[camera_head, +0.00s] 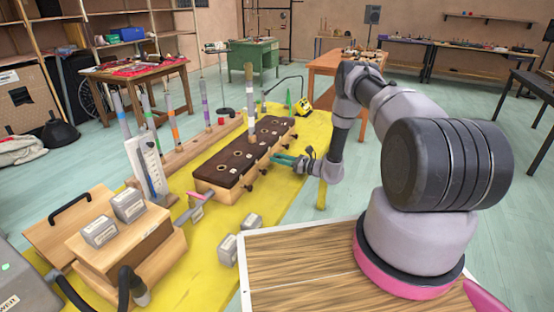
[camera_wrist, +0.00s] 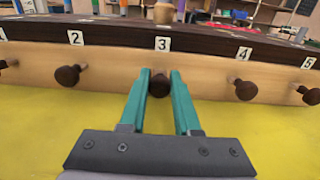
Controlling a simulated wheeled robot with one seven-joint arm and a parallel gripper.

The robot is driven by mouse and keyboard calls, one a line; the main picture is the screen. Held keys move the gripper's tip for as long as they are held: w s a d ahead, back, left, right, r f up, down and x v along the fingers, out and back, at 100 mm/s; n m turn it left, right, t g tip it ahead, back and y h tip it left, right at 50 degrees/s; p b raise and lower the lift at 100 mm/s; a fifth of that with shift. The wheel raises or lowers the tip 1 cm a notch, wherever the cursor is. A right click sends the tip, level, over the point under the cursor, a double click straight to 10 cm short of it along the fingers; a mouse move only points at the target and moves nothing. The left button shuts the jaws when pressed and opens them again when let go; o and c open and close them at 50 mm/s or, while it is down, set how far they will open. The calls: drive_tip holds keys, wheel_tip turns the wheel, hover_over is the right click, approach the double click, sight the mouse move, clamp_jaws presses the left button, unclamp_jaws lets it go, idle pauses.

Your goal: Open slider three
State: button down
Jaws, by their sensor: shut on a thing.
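A long wooden box with a dark top (camera_head: 215,174) stands on a yellow table, with dark round knobs along its near side. In the wrist view its pale front (camera_wrist: 110,62) fills the width, with numbered labels above the knobs. The slider three knob (camera_wrist: 159,85) sits under the label 3 (camera_wrist: 162,44). My gripper (camera_wrist: 158,74) has its teal fingers on either side of this knob and is shut on it. In the head view my gripper (camera_head: 283,160) reaches the box's right side; its fingers hide the knob there.
Knob two (camera_wrist: 67,76) and knob four (camera_wrist: 245,90) stand clear on either side. Upright tubes (camera_head: 207,104) stand in a row behind the box. A wooden case with grey blocks (camera_head: 128,206) is at the left. The yellow tabletop (camera_head: 302,150) beside my gripper is bare.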

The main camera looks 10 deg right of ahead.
drive_tip(key=shift+v, duration=1.15)
drive_tip(key=c, duration=0.6)
unclamp_jaws()
drive_tip(key=shift+c, duration=0.2)
drive_tip(key=v, duration=1)
drive_tip(key=shift+s+d, duration=0.25)
drive_tip(key=shift+d, duration=0.05)
